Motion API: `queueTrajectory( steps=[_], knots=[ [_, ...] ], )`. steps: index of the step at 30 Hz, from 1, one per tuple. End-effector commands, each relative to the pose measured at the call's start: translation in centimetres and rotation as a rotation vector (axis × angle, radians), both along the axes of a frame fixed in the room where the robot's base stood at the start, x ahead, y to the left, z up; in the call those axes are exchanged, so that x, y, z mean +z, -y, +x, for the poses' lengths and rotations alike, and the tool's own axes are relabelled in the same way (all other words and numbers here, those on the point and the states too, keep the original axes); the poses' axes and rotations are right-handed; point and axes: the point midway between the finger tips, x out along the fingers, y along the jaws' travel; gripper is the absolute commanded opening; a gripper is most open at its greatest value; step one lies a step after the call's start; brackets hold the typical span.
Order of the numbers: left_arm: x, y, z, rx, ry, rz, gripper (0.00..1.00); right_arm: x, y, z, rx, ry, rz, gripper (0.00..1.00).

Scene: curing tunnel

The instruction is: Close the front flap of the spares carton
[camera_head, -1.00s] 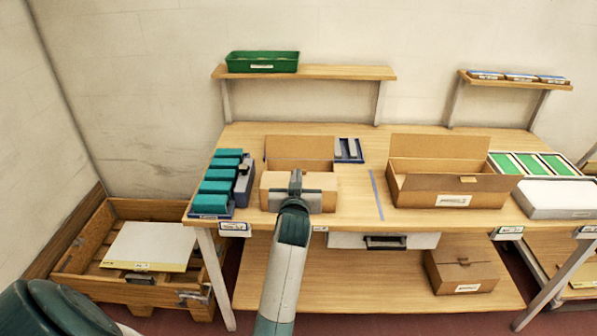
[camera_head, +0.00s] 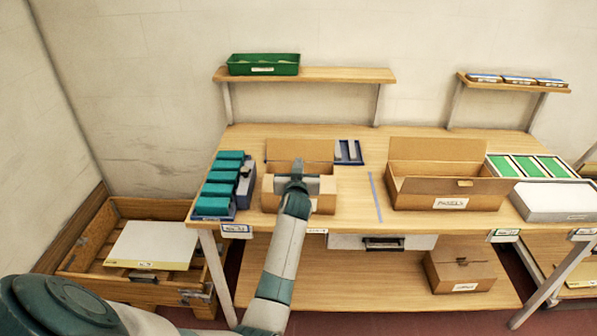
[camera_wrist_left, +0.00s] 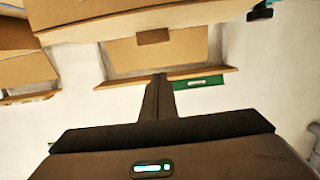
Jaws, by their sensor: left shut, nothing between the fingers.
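An open cardboard carton (camera_head: 323,200) stands on the bench's left half; I take it for the spares carton, though no label shows on it. Its back flap (camera_head: 300,150) stands upright. My left gripper (camera_head: 298,167) is shut and empty, over the front edge of this carton, and hides part of it. I cannot tell the front flap's angle or whether the gripper touches it. The left wrist view looks upside down: the shut fingers (camera_wrist_left: 158,82) point at cardboard panels (camera_wrist_left: 180,52), one with a notch. My right gripper is not in view.
Teal blocks in a blue rack (camera_head: 212,207) stand close left of the carton. A blue-grey holder (camera_head: 348,152) lies behind right. A larger open carton (camera_head: 418,195), labelled apparently PANELS, stands farther right. Bare bench with a blue strip (camera_head: 375,197) lies between. A green bin (camera_head: 263,65) sits on the shelf above.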

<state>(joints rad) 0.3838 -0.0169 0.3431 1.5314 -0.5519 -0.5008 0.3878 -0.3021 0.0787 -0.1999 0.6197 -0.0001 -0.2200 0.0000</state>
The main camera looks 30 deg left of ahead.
Motion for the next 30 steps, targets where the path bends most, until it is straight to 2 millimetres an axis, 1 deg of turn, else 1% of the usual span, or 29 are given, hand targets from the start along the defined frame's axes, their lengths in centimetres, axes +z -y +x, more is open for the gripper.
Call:
queueTrajectory(
  steps=[1,3,9,15,23,26,30],
  knots=[
    [-0.8,0.0,0.0,0.001,-0.005,-0.001,0.00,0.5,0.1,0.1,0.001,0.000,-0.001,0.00],
    [-1.8,0.0,0.1,0.000,-0.005,-0.001,0.00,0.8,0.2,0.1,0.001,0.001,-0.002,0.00],
    [-3.5,-0.1,0.2,0.000,-0.001,0.000,0.00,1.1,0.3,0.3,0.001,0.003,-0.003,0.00],
    [-4.0,-0.1,0.2,0.000,0.000,0.000,0.00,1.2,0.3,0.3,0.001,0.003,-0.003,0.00],
    [-4.0,-0.1,0.2,0.000,-0.001,0.001,0.00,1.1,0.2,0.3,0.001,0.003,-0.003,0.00],
    [-4.3,-0.2,0.3,0.000,0.000,0.001,0.00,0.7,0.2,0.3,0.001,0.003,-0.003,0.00],
    [-5.2,-0.3,0.5,0.000,0.001,0.000,0.00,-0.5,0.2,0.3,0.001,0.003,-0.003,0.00]
  ],
)
